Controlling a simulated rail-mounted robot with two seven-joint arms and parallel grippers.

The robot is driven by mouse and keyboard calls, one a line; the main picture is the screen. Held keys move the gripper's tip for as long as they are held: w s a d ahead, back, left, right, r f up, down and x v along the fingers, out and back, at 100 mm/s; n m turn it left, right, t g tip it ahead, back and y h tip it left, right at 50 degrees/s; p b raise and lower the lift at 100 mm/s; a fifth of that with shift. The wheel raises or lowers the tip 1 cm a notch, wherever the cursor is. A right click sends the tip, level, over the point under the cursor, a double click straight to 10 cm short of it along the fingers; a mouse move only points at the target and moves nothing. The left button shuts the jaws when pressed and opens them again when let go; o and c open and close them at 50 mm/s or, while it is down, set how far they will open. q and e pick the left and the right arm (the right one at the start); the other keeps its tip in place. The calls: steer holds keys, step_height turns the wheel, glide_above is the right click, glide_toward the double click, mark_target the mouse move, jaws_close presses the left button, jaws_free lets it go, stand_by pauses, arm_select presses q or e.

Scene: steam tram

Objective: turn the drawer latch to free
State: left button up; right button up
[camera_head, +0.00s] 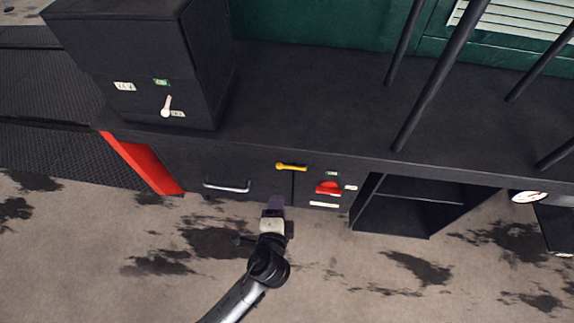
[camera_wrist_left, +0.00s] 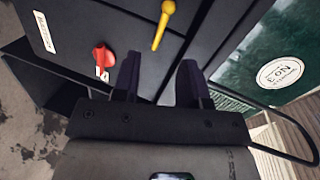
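A yellow lever (camera_head: 291,167), which looks like the drawer latch, lies nearly level across the seam at the top right of the dark drawer front (camera_head: 200,165). The drawer front has a silver bar handle (camera_head: 227,187) and looks closed. My left gripper (camera_head: 276,201) is just below the yellow lever in the head view, apart from it. In the left wrist view the gripper (camera_wrist_left: 158,78) has its two dark fingers spread with nothing between them. The yellow lever (camera_wrist_left: 163,25) shows beyond the fingertips. My right gripper is not in view.
A red knob (camera_head: 328,188) with small green and white labels is right of the seam. An open dark shelf (camera_head: 405,205) lies further right. A black box with a white lever (camera_head: 167,106) stands on the counter. Vertical poles rise at right. Floor in front is clear.

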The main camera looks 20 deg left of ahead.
mark_target(292, 167)
arm_select(q)
steer(key=w+b, duration=0.1)
steer(key=w, duration=0.3)
steer(key=w+a+f+m+b, duration=0.1)
steer(key=w, duration=0.3)
steer(key=w+a+f+m+b, duration=0.1)
steer(key=w, duration=0.3)
steer(key=shift+w+a+t+h+b, duration=0.1)
steer(key=shift+w+t+h+b, duration=0.2)
steer(key=shift+w+t+b, duration=0.1)
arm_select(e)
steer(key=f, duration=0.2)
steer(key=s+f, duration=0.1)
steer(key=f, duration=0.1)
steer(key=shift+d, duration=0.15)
arm_select(q)
steer(key=c, duration=0.6)
jaws_close()
